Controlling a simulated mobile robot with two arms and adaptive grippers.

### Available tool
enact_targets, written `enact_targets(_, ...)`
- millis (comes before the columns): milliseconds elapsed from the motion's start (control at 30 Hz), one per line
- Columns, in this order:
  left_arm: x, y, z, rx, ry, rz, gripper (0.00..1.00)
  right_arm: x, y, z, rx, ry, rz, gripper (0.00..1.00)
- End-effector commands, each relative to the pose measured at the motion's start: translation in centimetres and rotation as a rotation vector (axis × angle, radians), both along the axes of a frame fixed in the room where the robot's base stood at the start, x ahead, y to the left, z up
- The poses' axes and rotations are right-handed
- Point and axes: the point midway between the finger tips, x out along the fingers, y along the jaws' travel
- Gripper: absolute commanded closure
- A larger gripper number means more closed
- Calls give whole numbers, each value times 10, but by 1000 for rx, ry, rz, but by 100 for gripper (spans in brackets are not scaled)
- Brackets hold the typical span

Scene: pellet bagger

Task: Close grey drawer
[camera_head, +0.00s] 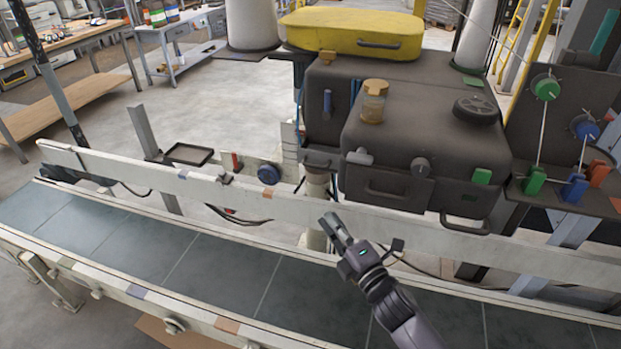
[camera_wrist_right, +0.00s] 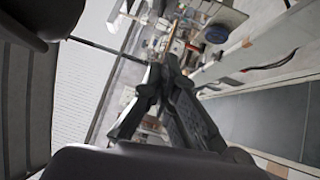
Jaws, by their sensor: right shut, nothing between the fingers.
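The dark grey bagger housing (camera_head: 432,130) stands behind the conveyor at the right of the head view. A grey drawer front (camera_head: 470,202) with a bar handle (camera_head: 465,227) sits low on its front right. I cannot tell how far it stands out. My right gripper (camera_head: 329,222) is over the conveyor's back rail, left of the drawer and apart from it. Its fingers are shut and empty. They also show in the right wrist view (camera_wrist_right: 170,68), pointing away from the drawer. My left gripper is not in view.
The conveyor belt (camera_head: 220,266) and its white back rail (camera_head: 110,165) run across the front. A jar (camera_head: 374,102) and a black handwheel (camera_head: 475,108) sit on the housing. A yellow cover (camera_head: 350,35) lies behind. Coloured knobs and levers (camera_head: 545,88) stand at the right.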

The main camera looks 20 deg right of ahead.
Motion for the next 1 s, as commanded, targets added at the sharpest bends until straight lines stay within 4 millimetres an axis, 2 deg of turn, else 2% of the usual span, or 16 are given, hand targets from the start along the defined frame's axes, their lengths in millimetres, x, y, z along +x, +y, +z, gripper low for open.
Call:
enact_targets(67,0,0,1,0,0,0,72,2,2,10,-18,-24,3,100)
enact_targets(233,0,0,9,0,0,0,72,22,6,16,-18,-26,4,100)
enact_targets(600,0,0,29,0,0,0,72,97,23,25,-16,-24,3,100)
enact_targets(800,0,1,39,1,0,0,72,121,8,29,-17,-22,3,100)
enact_targets(1000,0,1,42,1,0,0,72,129,2,29,-16,-22,4,100)
